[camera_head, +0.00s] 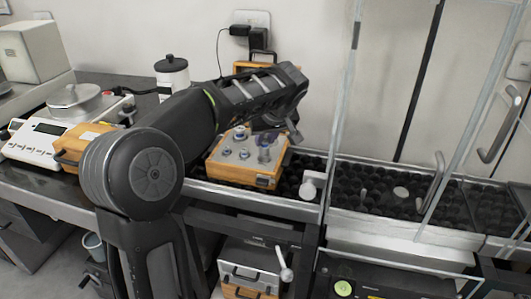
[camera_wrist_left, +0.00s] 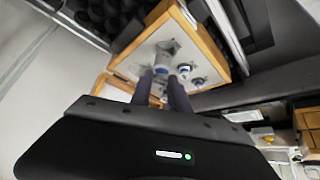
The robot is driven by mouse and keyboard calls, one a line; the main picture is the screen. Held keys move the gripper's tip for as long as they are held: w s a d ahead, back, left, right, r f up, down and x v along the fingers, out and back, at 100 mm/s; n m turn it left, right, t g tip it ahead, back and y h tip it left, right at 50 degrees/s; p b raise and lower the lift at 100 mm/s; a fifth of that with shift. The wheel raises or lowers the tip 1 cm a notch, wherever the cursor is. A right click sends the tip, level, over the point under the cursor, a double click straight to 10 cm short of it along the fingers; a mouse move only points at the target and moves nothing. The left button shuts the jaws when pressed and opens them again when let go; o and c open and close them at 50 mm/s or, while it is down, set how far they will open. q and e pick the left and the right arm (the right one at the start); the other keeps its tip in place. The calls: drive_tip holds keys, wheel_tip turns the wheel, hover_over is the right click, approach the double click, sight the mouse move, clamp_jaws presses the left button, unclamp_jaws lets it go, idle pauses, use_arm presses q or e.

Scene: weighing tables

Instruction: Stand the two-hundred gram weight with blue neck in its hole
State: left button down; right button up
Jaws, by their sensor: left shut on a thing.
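My left gripper (camera_head: 266,143) reaches over the wooden weight box (camera_head: 234,176) from above, its fingers pointing down at the right part of the box. In the left wrist view the fingers (camera_wrist_left: 165,88) are shut on a small metal weight with a blue neck (camera_wrist_left: 161,70), at the white top of the box (camera_wrist_left: 215,38). The fingers hide part of the weight, and I cannot tell whether its base is in a hole. Another blue-necked weight (camera_head: 240,132) stands at the back of the box. My right gripper is not in view.
Smaller weights (camera_head: 226,152) stand in the box. A white balance (camera_head: 40,142) and a dark-lidded jar (camera_head: 172,75) are at left. A tray of black cells (camera_head: 375,198) and clear framed panels with handles lie at right. A wall stands close behind.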

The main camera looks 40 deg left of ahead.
sight(266, 148)
use_arm(q)
drive_tip(key=shift+f+b, duration=0.35)
drive_tip(key=shift+f, duration=1.5)
drive_tip(key=shift+f, duration=0.1)
drive_tip(key=shift+f+b, duration=0.15)
drive_tip(key=shift+b, duration=0.15)
drive_tip(key=c, duration=1.2)
unclamp_jaws()
drive_tip(key=shift+c, duration=0.2)
drive_tip(key=shift+r, duration=0.2)
drive_tip(key=shift+r+p, duration=0.2)
drive_tip(key=shift+p, duration=0.15)
drive_tip(key=p+v, duration=0.1)
drive_tip(key=v, duration=1)
drive_tip(key=shift+d+r, duration=0.25)
drive_tip(key=shift+r, duration=0.05)
